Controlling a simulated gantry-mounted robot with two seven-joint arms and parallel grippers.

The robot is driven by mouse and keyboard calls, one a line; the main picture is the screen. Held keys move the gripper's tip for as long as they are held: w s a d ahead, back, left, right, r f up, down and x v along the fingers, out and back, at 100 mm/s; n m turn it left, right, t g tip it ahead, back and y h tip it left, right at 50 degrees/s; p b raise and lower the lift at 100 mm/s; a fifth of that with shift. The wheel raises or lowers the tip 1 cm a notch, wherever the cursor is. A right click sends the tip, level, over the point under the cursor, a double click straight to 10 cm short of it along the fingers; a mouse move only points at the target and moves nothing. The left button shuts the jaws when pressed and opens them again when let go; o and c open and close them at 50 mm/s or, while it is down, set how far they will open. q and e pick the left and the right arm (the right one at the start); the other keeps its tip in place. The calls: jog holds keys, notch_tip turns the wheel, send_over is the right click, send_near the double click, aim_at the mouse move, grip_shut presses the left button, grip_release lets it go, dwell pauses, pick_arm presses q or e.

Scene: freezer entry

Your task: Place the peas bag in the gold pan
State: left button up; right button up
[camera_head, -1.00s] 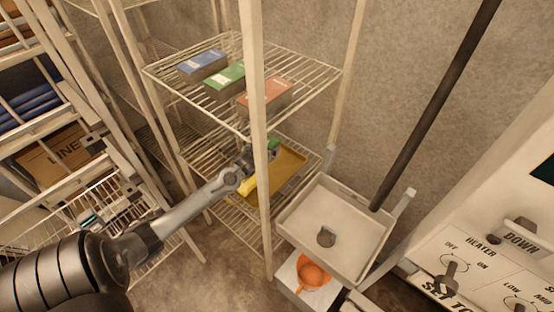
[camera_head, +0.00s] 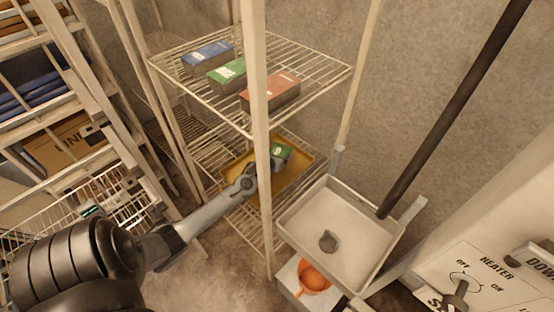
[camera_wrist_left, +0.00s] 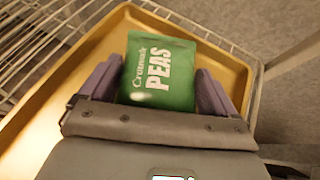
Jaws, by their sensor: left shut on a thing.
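The green peas bag (camera_head: 282,154) is between the fingers of my left gripper (camera_head: 272,161). In the left wrist view, the peas bag (camera_wrist_left: 160,72) lies label up between the two grey-purple fingers of the left gripper (camera_wrist_left: 158,88), which is shut on it. The gold pan (camera_head: 291,181) rests on the lower wire shelf, and the bag is over it. The gold pan also shows below the bag in the left wrist view (camera_wrist_left: 70,85). I cannot tell whether the bag touches the pan floor. A white post hides part of the gripper and pan. My right gripper is out of view.
The upper wire shelf (camera_head: 215,88) holds blue, green and red boxes above the pan. A white post (camera_head: 257,100) stands in front. A white tray (camera_head: 340,225) with a dark grey object stands at right, above an orange pan (camera_head: 313,278). Stocked racks stand at left.

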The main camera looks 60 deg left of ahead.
pick_arm(q)
jog(key=shift+d+f, duration=0.1)
jog(key=shift+f, duration=0.75)
jog(key=shift+f, duration=0.1)
jog(key=shift+f, duration=0.15)
jog(key=o, duration=0.9)
